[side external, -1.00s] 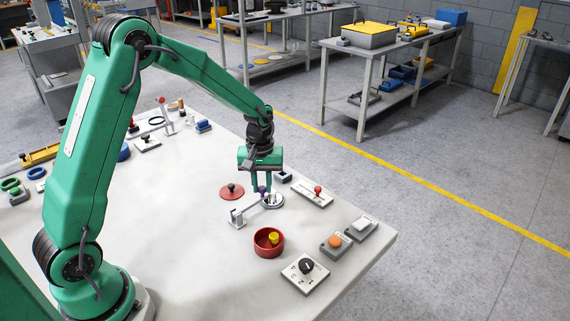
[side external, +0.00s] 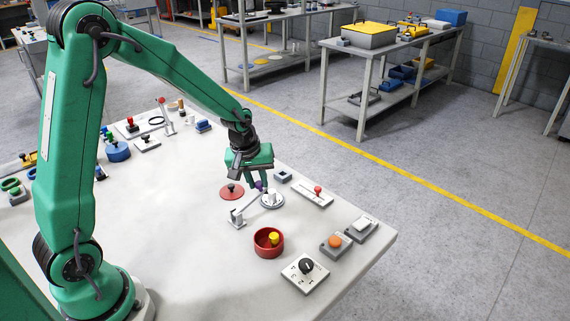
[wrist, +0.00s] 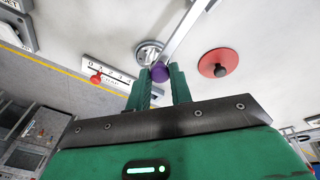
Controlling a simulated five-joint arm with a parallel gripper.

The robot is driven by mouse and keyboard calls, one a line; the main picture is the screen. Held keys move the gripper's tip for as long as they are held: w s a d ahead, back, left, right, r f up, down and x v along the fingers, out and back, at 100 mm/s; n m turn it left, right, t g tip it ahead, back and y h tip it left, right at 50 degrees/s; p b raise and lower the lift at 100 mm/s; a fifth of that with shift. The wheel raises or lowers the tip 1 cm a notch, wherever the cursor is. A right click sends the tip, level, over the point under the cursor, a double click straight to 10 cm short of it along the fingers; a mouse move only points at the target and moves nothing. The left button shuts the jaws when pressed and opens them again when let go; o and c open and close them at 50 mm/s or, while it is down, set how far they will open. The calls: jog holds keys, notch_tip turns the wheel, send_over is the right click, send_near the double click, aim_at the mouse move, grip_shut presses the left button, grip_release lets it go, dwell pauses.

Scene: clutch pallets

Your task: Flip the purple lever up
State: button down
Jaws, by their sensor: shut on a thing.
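The purple lever's round knob (wrist: 160,73) sits between the fingertips of my gripper (wrist: 161,78) in the wrist view. My gripper (side external: 261,184) is shut on this knob and tilted in the side view, where the purple knob (side external: 258,186) shows partly behind a finger. The lever's pale metal bar (wrist: 190,29) runs from the knob toward the top of the wrist view. Its bracket (side external: 238,219) stands on the table to the lower left of the knob. A round metal plate (side external: 271,202) lies just below and right of the fingers.
A red disc with a dark knob (side external: 231,192) lies left of my gripper. A red-knobbed slider (side external: 315,195) and a small dark box (side external: 283,176) are to the right. A red bowl with a yellow piece (side external: 269,252) and a dial box (side external: 305,274) stand in front.

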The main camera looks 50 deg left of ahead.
aim_at(246, 203)
jog(key=s+t, duration=0.1)
jog(key=s+r+t, duration=0.1)
jog(key=shift+a+r+t, duration=0.1)
jog(key=shift+r+t, duration=0.2)
jog(key=shift+t, duration=0.1)
jog(key=shift+s+r+t+y, duration=0.15)
jog(key=shift+s+r+t, duration=0.1)
jog(key=shift+s+t, duration=0.25)
jog(key=shift+s+r+t+y, duration=0.2)
jog(key=shift+s+t, duration=0.15)
jog(key=shift+t, duration=0.25)
jog(key=c, duration=1.3)
grip_release()
jog(key=shift+o, duration=0.2)
jog(key=shift+s+r, duration=0.1)
jog(key=v, duration=0.7)
jog(key=shift+s+r, duration=0.15)
jog(key=shift+r, duration=0.05)
